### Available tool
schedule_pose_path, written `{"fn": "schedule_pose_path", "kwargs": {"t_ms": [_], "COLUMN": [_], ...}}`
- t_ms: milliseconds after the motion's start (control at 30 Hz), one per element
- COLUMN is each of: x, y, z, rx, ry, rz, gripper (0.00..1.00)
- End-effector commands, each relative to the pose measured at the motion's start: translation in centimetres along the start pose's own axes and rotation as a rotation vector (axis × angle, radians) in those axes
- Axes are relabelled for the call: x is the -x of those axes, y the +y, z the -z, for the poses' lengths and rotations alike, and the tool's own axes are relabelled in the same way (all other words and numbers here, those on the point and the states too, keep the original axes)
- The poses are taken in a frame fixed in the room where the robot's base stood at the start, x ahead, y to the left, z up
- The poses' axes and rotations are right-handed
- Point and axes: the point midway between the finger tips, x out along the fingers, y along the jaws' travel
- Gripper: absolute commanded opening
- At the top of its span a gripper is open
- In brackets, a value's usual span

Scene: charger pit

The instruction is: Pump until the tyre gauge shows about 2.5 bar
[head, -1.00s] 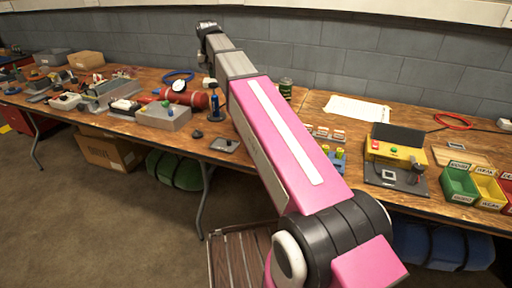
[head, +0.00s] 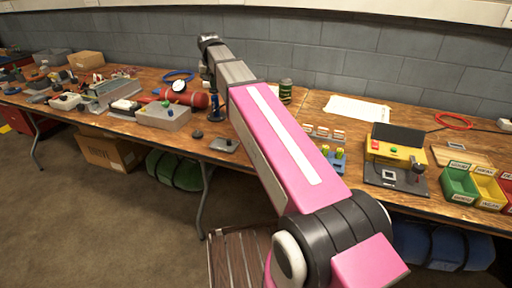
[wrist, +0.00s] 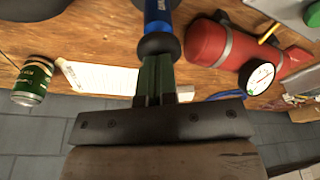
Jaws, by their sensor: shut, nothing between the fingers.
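The blue hand pump (head: 213,103) stands upright on the bench in the head view. It also shows at the top of the wrist view (wrist: 158,14), with its black knob (wrist: 158,45) at the fingertips. My gripper (wrist: 156,66) is shut and empty, and its fingertips appear to touch the knob or sit right at it. The red tyre tank (wrist: 220,50) lies beside the pump. The white round gauge (wrist: 260,77) is at the tank; in the head view the gauge (head: 179,86) is small. Its needle is too small to read surely.
A grey open box (head: 163,116) stands left of the pump, and a flat grey plate (head: 224,145) lies in front. A green can (head: 286,90) stands at the back right. A blue hose (head: 178,75) is coiled behind the gauge. My arm hides part of the bench.

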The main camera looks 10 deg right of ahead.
Motion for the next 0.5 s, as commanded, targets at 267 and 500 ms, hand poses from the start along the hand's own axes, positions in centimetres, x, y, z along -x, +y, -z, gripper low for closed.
{"fn": "schedule_pose_path", "kwargs": {"t_ms": [267, 500], "x": [1.3, 3.0], "y": [0.0, 0.0], "z": [0.3, 0.7], "rx": [0.0, 0.0], "ry": [0.001, 0.001], "rz": [0.0, 0.0], "gripper": [0.0, 0.0]}}
